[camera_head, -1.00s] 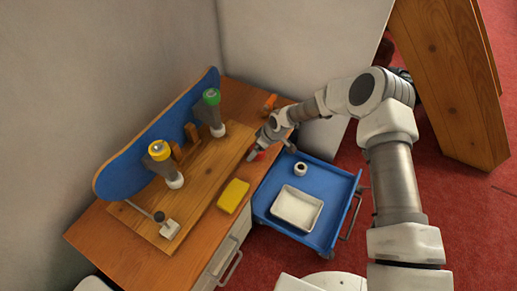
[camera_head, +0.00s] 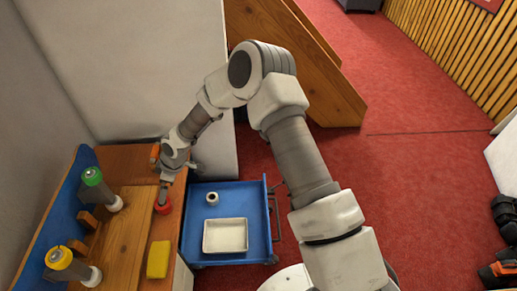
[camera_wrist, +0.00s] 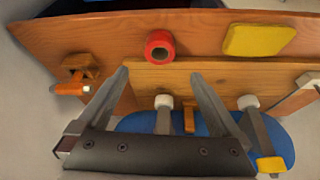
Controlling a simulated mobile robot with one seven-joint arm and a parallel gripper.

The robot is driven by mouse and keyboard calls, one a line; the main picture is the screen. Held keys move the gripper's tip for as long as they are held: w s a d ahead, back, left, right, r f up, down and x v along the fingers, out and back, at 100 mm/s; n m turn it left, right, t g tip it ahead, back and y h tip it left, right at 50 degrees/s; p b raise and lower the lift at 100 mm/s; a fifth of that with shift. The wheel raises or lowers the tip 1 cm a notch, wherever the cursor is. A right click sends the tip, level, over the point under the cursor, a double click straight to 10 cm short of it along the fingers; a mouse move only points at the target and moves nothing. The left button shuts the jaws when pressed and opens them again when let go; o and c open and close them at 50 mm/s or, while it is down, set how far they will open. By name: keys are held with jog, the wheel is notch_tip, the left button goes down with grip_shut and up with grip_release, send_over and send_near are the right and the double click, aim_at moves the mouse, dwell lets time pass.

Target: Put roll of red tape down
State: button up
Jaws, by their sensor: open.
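The roll of red tape (camera_wrist: 160,46) rests on the wooden bench, close to the edge of the lighter board, in the wrist view. In the head view, the red tape (camera_head: 162,207) shows just by my gripper and is partly covered by it. My gripper (camera_wrist: 160,75) is open. In the wrist view its two fingers are spread, and the tape lies ahead, between their lines. I see no contact between the fingertips and the tape.
A yellow block (camera_head: 158,260) lies on the bench near the tape. A blue cart (camera_head: 262,219) with a white tray (camera_head: 206,243) and a small white roll (camera_head: 212,198) stands right of the bench. An orange-handled tool (camera_wrist: 68,88) and upright clamps (camera_head: 98,190) are nearby.

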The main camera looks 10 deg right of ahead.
jog(key=s+d+r+m+t+h, duration=0.1)
jog(key=d+r+m+t+h, duration=0.15)
jog(key=d+r, duration=1)
jog(key=s+d+r+m+t+h, duration=0.15)
jog(key=d+r+m, duration=0.25)
jog(key=d+r, duration=0.85)
jog(key=s+d+r+m, duration=0.4)
jog(key=s+d+r, duration=0.1)
jog(key=s, duration=0.5)
jog(key=s+d+r+m, duration=0.5)
jog(key=s+r, duration=0.2)
jog(key=s, duration=0.3)
jog(key=shift+s+d+r+t, duration=0.15)
jog(key=shift+s+r+t, duration=0.15)
jog(key=shift+s+r, duration=0.1)
notch_tip(320, 180, up, 22)
jog(key=p, duration=2.1)
jog(key=shift+p, duration=0.4)
jog(key=shift+f, duration=0.1)
